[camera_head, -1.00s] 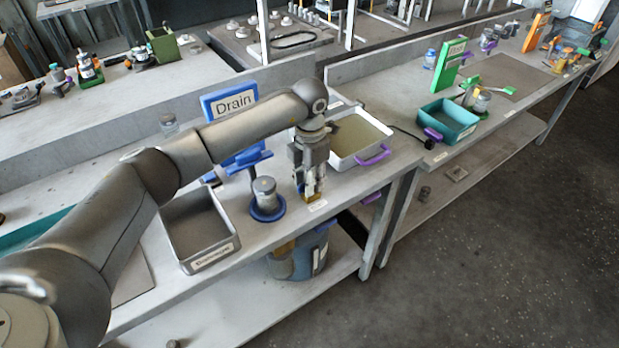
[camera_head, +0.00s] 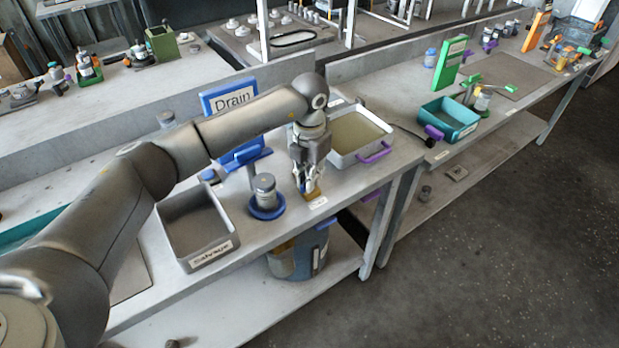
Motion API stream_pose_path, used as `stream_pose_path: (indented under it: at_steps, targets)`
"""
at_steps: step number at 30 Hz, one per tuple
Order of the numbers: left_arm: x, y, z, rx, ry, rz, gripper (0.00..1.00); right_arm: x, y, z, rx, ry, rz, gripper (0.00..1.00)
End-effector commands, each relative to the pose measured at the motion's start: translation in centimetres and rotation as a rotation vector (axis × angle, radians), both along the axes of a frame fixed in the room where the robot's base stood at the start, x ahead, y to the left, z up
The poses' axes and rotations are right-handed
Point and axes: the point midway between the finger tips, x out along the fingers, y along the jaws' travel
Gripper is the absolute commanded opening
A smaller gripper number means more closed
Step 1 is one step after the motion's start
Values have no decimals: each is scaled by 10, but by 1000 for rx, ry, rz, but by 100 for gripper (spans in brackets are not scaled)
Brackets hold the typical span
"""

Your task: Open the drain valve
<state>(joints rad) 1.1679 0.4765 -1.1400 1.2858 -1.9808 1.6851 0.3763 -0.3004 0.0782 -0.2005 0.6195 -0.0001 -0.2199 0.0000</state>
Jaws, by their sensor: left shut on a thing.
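A blue "Drain" sign (camera_head: 232,98) stands behind a blue T-shaped handle (camera_head: 246,157) on the near bench. In front of them, a grey cylinder (camera_head: 265,188) stands upright in a blue round base (camera_head: 267,212). My left gripper (camera_head: 311,187) points down to the right of the cylinder, apart from it. I cannot tell which part is the drain valve itself. My right gripper is not in view.
A grey "Salvage" tray (camera_head: 212,257) lies left of the cylinder. A white bin (camera_head: 382,148) with a purple handle stands close right of my gripper. A blue bucket (camera_head: 310,258) sits on the shelf below. A teal bin (camera_head: 462,125) is on the right bench.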

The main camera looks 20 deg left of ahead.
Motion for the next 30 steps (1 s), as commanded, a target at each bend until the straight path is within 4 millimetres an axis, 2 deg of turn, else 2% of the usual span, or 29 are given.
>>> stream_pose_path:
  at_steps: [21, 30]
  targets:
    - [1, 0, 0, -1, -3, 678, 0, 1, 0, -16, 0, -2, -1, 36]
    - [1, 0, 1, -1, -1, 912, 0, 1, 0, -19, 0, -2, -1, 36]
